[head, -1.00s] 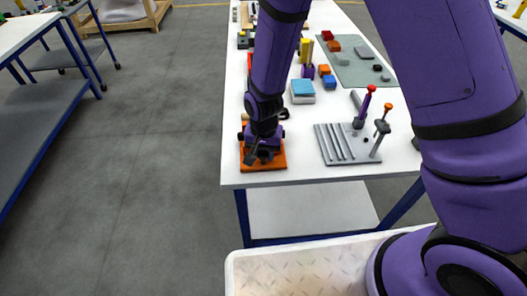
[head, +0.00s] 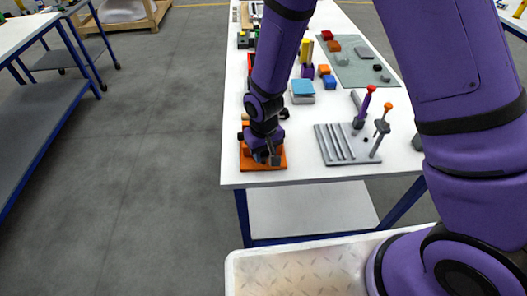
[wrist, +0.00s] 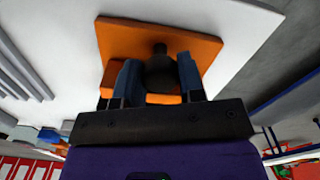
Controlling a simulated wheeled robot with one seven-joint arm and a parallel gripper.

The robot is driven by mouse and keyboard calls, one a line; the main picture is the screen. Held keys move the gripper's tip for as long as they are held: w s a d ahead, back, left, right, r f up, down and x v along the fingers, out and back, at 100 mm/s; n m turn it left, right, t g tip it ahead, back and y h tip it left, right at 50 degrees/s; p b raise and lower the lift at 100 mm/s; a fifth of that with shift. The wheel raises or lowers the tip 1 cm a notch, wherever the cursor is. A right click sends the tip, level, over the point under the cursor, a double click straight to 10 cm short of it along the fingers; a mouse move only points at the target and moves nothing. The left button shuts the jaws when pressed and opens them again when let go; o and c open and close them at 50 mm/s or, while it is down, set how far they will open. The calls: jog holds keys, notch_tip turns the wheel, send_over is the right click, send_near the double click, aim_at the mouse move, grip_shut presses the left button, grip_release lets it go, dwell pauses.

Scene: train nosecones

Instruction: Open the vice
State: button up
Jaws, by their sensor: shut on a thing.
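The vice stands on an orange base plate (head: 247,162) at the near left corner of the white table. In the wrist view its orange plate (wrist: 115,38) fills the upper middle, with a dark round knob (wrist: 160,72) in front of it. My gripper (head: 268,158) is down over the plate. In the wrist view my gripper (wrist: 158,78) has one finger on each side of the dark knob, shut on it. The vice jaws are mostly hidden behind my arm and gripper, so I cannot tell their gap.
A grey grooved plate (head: 333,144) with upright handled tools stands to the right of the vice. A blue-topped box (head: 303,88) and several small coloured blocks lie farther back. The table's front edge (head: 300,182) is close to the vice.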

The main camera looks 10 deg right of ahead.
jog(key=shift+w, duration=0.15)
dwell(0.3)
jog(key=o, duration=0.9)
jog(key=shift+a, duration=0.1)
